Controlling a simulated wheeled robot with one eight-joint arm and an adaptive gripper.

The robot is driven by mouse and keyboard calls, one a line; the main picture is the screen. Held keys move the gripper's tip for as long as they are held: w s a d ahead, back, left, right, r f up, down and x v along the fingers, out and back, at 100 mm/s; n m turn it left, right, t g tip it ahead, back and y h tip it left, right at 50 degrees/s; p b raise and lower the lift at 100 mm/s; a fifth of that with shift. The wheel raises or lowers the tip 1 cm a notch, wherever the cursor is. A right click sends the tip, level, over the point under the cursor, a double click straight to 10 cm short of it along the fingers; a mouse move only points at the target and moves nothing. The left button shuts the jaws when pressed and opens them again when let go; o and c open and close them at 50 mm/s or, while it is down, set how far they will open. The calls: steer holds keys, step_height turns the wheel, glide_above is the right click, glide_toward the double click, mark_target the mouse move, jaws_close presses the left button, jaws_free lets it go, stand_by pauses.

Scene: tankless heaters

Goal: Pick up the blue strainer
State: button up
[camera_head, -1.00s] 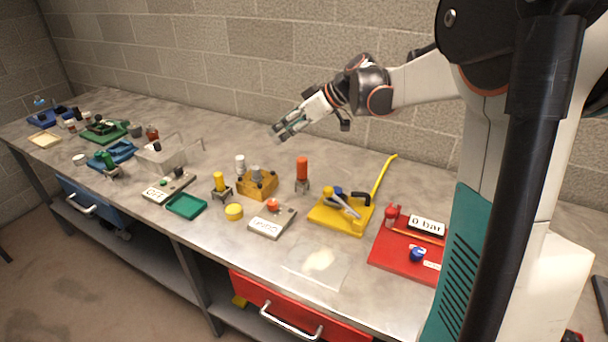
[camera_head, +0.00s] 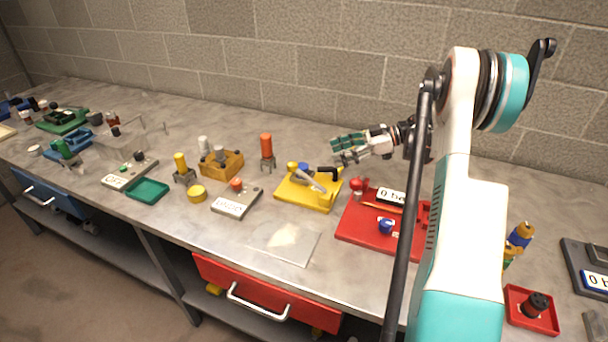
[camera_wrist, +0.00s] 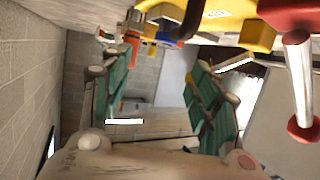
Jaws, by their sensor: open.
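A small blue round piece (camera_head: 386,226) sits on the red board (camera_head: 360,238) at the bench's front right. Another small blue piece (camera_head: 303,166) is at the back of the yellow board (camera_head: 291,197). I cannot tell which one is the strainer. My gripper (camera_head: 346,149) is open and empty, above the bench behind the yellow and red boards, apart from both blue pieces. In the wrist view its two green-padded fingers (camera_wrist: 158,85) are spread with nothing between them. A yellow part (camera_wrist: 228,18) and a blue bit (camera_wrist: 168,39) show near the top there.
A red valve (camera_head: 359,185) and a "0 bar" display (camera_head: 391,196) stand on the red board, close to my gripper. An orange-topped post (camera_head: 266,150) and a wooden block (camera_head: 222,165) stand left. The wall is behind. Bare bench lies around a clear sheet (camera_head: 287,243).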

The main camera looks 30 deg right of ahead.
steer(key=b, duration=0.1)
glide_toward(304, 166)
steer(key=w+a, duration=0.2)
steer(key=shift+w+a+f, duration=0.3)
steer(key=shift+a, duration=0.1)
steer(key=a+f+b, duration=0.1)
steer(key=w+a+f+b, duration=0.1)
steer(key=a, duration=0.1)
steer(key=shift+w+a+f+b, duration=0.1)
steer(key=shift+a+f+b, duration=0.1)
steer(key=shift+a+b, duration=0.15)
steer(key=shift+w+a+f, duration=0.1)
steer(key=shift+w+a, duration=0.15)
steer(key=shift+a, duration=0.2)
steer(key=c, duration=1.3)
steer(key=shift+o, duration=0.2)
steer(key=shift+d, duration=0.1)
